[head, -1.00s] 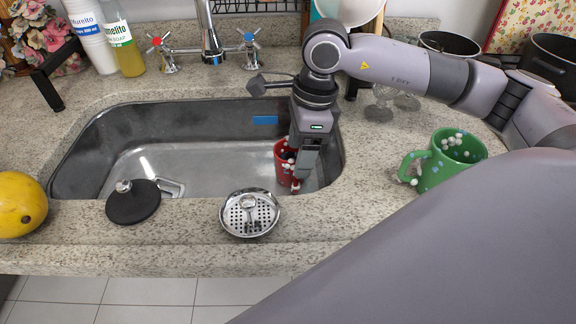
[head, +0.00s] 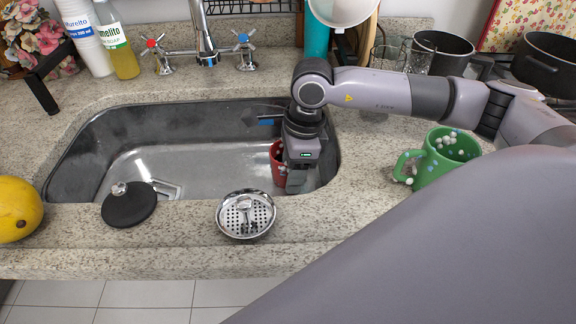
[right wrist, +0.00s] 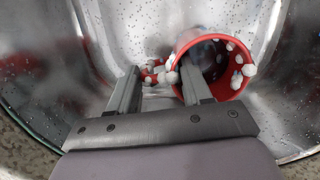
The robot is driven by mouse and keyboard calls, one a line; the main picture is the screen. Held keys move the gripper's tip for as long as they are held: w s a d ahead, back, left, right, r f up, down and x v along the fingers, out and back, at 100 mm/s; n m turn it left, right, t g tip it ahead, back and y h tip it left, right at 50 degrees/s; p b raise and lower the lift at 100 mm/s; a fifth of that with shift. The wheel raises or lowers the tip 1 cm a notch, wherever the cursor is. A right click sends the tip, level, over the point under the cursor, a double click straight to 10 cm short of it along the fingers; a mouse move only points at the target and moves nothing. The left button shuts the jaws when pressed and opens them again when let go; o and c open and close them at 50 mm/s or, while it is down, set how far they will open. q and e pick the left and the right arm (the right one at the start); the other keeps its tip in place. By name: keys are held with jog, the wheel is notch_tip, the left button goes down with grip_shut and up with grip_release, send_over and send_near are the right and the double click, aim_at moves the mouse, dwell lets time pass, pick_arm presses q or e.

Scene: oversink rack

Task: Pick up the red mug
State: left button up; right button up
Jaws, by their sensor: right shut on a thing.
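The red mug (head: 277,165) stands inside the sink near its right end, partly hidden behind my right gripper (head: 294,184). In the right wrist view the mug's round rim (right wrist: 246,44) faces the camera, with white dots on it. My right gripper (right wrist: 160,86) has its fingers at the mug's left side, by the handle (right wrist: 152,71), and is shut on the mug. The exact contact is partly hidden by the fingers. My left gripper is not in view.
The steel sink (head: 110,128) has walls close around the mug. A green mug (head: 436,160) stands on the counter to the right. A strainer (head: 246,214), a black stopper (head: 129,206) and a yellow fruit (head: 18,210) lie along the front edge. The tap (head: 206,40) rises behind.

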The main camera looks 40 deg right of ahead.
jog(key=shift+r, duration=0.1)
notch_tip(320, 180, up, 20)
jog(key=shift+f+p, duration=0.1)
jog(key=shift+p, duration=0.6)
grip_shut()
